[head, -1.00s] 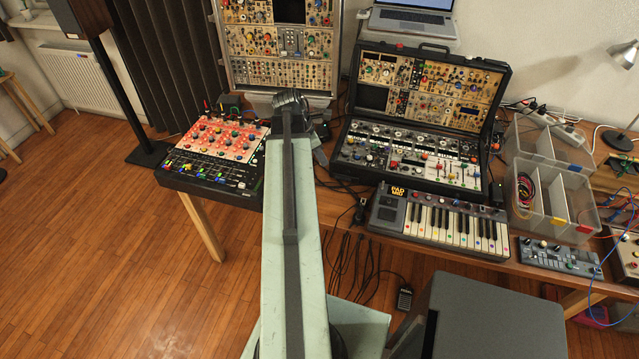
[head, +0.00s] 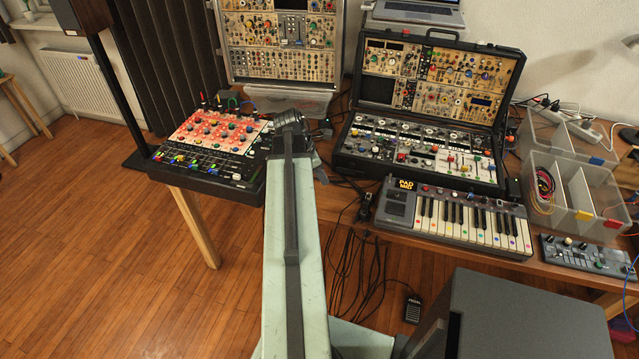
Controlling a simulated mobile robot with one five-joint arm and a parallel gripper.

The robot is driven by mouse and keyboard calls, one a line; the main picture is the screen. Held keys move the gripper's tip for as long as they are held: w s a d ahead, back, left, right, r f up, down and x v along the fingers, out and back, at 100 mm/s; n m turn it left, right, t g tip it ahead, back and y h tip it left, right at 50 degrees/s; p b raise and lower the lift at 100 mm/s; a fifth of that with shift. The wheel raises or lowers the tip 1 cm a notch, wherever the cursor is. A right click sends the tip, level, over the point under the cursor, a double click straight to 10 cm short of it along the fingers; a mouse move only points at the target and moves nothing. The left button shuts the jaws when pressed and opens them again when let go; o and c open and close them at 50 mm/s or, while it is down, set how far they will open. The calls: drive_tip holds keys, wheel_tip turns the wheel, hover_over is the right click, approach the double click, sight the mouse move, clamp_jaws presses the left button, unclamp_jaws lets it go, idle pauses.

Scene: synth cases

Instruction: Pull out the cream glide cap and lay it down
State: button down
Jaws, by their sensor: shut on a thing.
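My gripper (head: 321,170) shows only in part, as grey pieces low to the right of the far end of my pale green arm, close to the table behind the red-and-black mixer's right edge. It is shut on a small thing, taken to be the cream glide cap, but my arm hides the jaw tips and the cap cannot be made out. The black synth case (head: 340,158) stands open just to the right of my gripper, with white-and-black panels, knobs and sliders. A tall modular rack (head: 234,52) stands behind.
A red-and-black mixer (head: 213,148) lies left of my arm. A small keyboard (head: 455,219) lies at the table's front edge, right of my arm. Clear divided bins (head: 572,205) and a small grey controller (head: 588,256) are farther right. Cables and a pedal (head: 412,309) lie below.

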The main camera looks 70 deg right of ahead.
sight(326, 194)
wheel_tip(326, 194, down, 6)
drive_tip(key=b, duration=0.5)
drive_tip(key=shift+r, duration=0.1)
drive_tip(key=c, duration=1.2)
unclamp_jaws()
drive_tip(key=shift+r, duration=0.15)
drive_tip(key=p+v, duration=0.7)
drive_tip(key=shift+r, duration=0.25)
